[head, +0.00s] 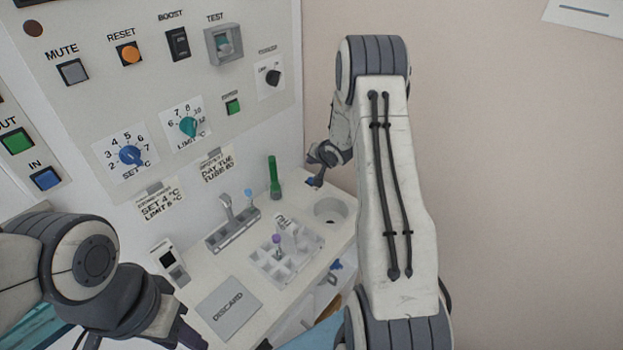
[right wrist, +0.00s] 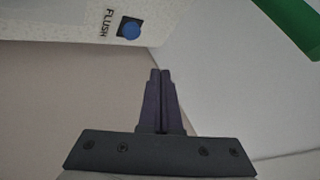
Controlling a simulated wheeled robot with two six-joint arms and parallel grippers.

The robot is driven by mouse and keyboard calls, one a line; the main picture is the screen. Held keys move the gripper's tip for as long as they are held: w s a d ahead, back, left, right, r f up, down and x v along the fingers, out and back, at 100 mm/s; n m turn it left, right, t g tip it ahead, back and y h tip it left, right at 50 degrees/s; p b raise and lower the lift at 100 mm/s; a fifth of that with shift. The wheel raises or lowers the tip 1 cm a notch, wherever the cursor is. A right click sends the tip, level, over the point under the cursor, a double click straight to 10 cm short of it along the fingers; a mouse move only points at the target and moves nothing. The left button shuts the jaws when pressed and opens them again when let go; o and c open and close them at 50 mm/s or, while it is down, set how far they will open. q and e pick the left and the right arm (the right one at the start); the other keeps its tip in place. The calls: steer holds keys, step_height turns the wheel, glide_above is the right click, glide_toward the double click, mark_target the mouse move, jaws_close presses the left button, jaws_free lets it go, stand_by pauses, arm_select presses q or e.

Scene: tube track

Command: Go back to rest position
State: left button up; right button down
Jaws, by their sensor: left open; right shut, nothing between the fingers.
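My right arm rises on the right of the head view and bends down, with its wrist near the back right corner of the counter. My right gripper (right wrist: 159,74) is shut and empty in the right wrist view, its two dark fingers together, apart from the panel there. My left gripper (head: 188,338) is at the lower edge of the head view, left of the discard plate, partly cut off; its fingers are open and I see nothing held.
The counter holds a tube rack (head: 285,252), a green tube (head: 273,178), a round well (head: 331,209) and a discard plate (head: 229,304). A control panel (head: 120,85) stands behind. A blue flush button (right wrist: 130,29) shows near my right gripper.

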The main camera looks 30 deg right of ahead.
stand_by(0.4)
steer(key=s+a+r+n+g, duration=0.3)
steer(key=s+a+r+n, duration=0.2)
steer(key=s+a+r, duration=0.45)
steer(key=s+a+r+n+g+y+b, duration=0.1)
steer(key=s+a+n, duration=0.5)
steer(key=s+a, duration=0.6)
steer(key=s+a+r+n+g, duration=0.3)
steer(key=s+a+n+g, duration=0.2)
steer(key=s+a, duration=0.8)
steer(key=s+n, duration=0.1)
steer(key=s, duration=0.4)
steer(key=shift+r+y+b, duration=0.15)
steer(key=shift+y+b, duration=0.25)
steer(key=shift+s+a, duration=0.1)
